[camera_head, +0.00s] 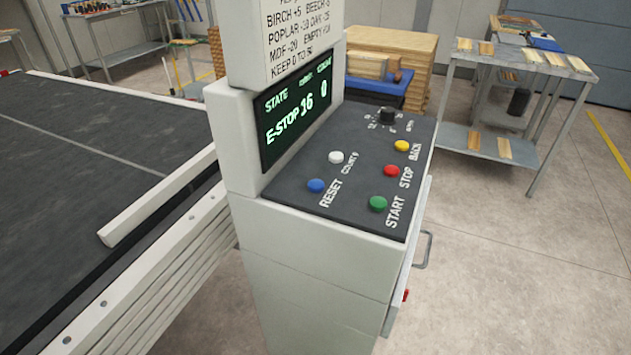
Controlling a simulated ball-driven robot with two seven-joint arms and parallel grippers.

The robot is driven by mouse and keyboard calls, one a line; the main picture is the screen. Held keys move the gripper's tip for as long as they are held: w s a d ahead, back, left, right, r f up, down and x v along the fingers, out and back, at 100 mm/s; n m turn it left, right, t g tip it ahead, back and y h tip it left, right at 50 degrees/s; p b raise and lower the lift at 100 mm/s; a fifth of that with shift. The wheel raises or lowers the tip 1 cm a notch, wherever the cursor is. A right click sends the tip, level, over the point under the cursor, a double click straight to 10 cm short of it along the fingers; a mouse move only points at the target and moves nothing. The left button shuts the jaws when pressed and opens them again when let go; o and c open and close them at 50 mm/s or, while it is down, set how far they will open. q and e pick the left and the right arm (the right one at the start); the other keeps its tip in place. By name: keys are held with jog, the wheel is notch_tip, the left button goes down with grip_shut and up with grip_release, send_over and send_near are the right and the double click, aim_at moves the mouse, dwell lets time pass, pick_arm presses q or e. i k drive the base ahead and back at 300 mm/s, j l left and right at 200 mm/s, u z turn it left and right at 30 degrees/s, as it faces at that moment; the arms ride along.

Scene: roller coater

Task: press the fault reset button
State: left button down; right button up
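The blue button (316,186) labelled RESET sits at the near left of the dark sloped control panel (345,205). A white button (336,157) labelled COUNT 0 is just behind it. A black knob (387,116) is at the back. The display (296,115) reads STATE E-STOP, with 36 and 0 beside it. Neither of my grippers is in view.
The conveyor (75,150) with a pale side rail (160,195) fills the left. A metal table (465,85) with wood samples stands back right. The floor at right is clear.

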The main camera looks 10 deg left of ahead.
aim_at(314, 185)
jog(key=u, duration=0.65)
jog(key=i+l+u, duration=0.1)
jog(key=l+u, duration=0.4)
jog(key=l, duration=0.15)
jog(key=l+u, duration=0.45)
jog(key=l, duration=0.7)
jog(key=k+l+u, duration=0.1)
jog(key=l, duration=0.3)
